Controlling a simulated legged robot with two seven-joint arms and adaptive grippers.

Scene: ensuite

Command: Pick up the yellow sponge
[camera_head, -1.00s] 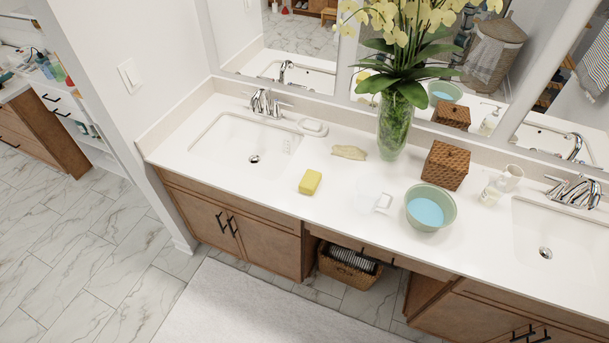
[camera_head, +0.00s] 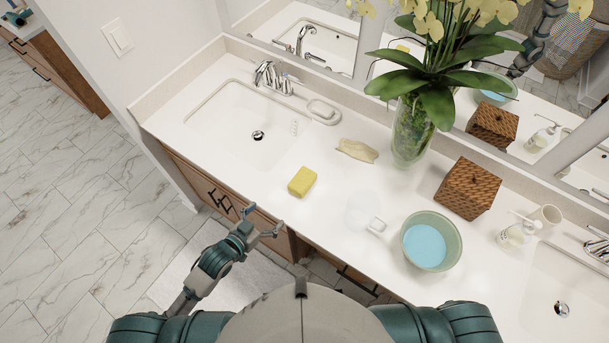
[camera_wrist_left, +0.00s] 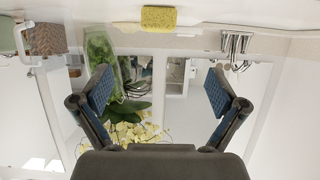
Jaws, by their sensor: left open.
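The yellow sponge (camera_head: 302,181) lies on the white countertop (camera_head: 300,225), near its front edge and right of the left sink. My left gripper (camera_head: 262,221) is open and empty, in front of the counter edge, to the left of and nearer than the sponge. In the left wrist view the sponge (camera_wrist_left: 158,19) shows at the top centre, beyond and apart from the open fingers (camera_wrist_left: 160,92) of my left gripper. My right gripper is not in view.
A green bowl of blue liquid (camera_head: 431,241), a clear cup (camera_head: 364,211) and a woven box (camera_head: 468,188) stand right of the sponge. A glass flower vase (camera_head: 411,134) and a beige item (camera_head: 357,151) are behind it. The left sink (camera_head: 240,125) is empty.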

